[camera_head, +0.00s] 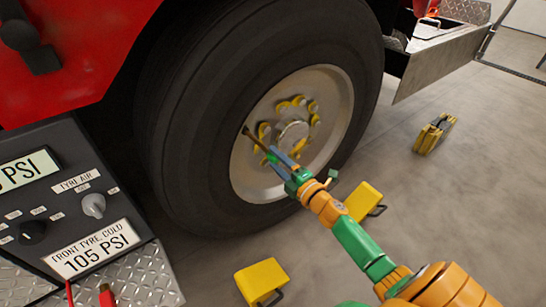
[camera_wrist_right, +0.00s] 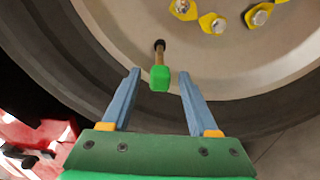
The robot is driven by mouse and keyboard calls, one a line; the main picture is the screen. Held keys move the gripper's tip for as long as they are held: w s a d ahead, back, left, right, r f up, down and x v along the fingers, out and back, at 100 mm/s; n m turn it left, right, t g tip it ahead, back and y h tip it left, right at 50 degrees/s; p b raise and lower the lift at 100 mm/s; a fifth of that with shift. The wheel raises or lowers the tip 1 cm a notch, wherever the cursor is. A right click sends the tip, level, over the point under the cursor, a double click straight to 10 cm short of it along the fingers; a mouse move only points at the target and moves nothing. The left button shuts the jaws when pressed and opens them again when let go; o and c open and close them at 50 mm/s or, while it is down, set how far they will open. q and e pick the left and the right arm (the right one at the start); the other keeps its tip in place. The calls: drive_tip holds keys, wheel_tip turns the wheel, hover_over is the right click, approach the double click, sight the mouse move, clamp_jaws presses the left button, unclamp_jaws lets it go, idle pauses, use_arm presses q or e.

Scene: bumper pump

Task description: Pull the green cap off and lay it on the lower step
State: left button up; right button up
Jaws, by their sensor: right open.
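The green cap (camera_wrist_right: 160,78) sits on the end of a brass valve stem (camera_wrist_right: 159,56) that sticks out from the wheel. In the head view the cap (camera_head: 272,158) shows small, beside my right gripper's fingers, at the end of the stem (camera_head: 254,140). My right gripper (camera_wrist_right: 154,82) is open, its two blue fingers on either side of the cap and apart from it. It also shows in the head view (camera_head: 280,158). A lower step cannot be made out with certainty; a metal step (camera_head: 440,62) shows at the upper right. My left gripper is out of view.
The big tyre (camera_head: 190,130) surrounds the pale rim with yellow nut markers (camera_head: 298,101). A tyre-air panel (camera_head: 85,205) stands at left above diamond plate (camera_head: 130,275). Yellow blocks (camera_head: 262,280) (camera_head: 365,200) and another yellow object (camera_head: 433,135) lie on the floor.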

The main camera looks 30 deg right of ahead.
sight(277, 161)
idle(0.3)
clamp_jaws()
idle(1.0)
idle(0.4)
drive_tip(key=shift+s+p, duration=0.3)
drive_tip(key=shift+s, duration=0.35)
drive_tip(key=shift+s+d+p, duration=0.2)
drive_tip(key=shift+s+p, duration=0.4)
drive_tip(key=shift+s, duration=1.75)
